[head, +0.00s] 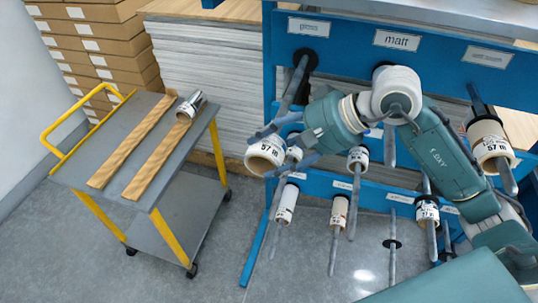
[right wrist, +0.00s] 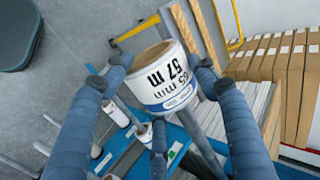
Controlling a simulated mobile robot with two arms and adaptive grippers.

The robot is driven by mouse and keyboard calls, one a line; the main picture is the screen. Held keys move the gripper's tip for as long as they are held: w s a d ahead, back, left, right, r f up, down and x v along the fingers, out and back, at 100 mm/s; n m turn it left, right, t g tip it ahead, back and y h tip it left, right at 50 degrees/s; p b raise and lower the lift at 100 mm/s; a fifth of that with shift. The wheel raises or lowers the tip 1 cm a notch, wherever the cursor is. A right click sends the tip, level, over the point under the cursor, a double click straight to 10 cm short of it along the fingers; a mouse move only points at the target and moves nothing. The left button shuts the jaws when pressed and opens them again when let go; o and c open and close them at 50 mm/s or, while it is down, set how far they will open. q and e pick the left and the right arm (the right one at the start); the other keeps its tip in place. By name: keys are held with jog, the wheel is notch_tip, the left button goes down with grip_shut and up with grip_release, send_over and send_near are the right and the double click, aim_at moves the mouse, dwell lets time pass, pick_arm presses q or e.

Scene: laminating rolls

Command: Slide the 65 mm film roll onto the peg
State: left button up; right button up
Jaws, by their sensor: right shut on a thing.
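My right gripper (head: 261,156) is shut on the white 65 mm film roll (head: 257,161), with its fingers around the roll's side. The roll hangs in the air at the left front of the blue rack. In the right wrist view, the roll (right wrist: 163,78) shows its "65 mm" and "57 m" label between the fingers. The grey peg (head: 293,88) under the left label plate sticks out toward the roll. Its tip is hidden behind the fingers and roll, so I cannot tell whether it enters the core. My left gripper is not in view.
The rack (head: 340,37) holds several other pegs, some with rolls, including a large 57 m roll (head: 490,145) at right. A grey cart (head: 115,135) with two wooden rails and a silver-ended roll (head: 190,105) stands left. Boxes and stacked sheets are behind.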

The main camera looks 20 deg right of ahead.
aim_at(279, 132)
jog(key=shift+w+d+r+p, duration=0.1)
jog(key=shift+w+d+p, duration=0.3)
jog(key=shift+w, duration=0.25)
jog(key=shift+w+d+r+p, duration=0.1)
jog(key=shift+w+d+p, duration=0.25)
jog(key=shift+w, duration=0.25)
jog(key=w+d+b, duration=0.1)
jog(key=w+d, duration=0.1)
jog(key=w, duration=0.1)
jog(key=shift+d+f+b, duration=0.1)
jog(key=shift+f+b, duration=0.2)
jog(key=shift+b, duration=0.1)
jog(key=shift+w+d+r+b, duration=0.15)
jog(key=shift+w+d, duration=0.15)
jog(key=shift+w, duration=0.15)
jog(key=shift+w+d+f+b, duration=0.15)
jog(key=shift+w+d, duration=0.15)
jog(key=shift+w, duration=0.15)
jog(key=shift+r, duration=0.1)
jog(key=o, duration=1.3)
jog(key=shift+d, duration=0.1)
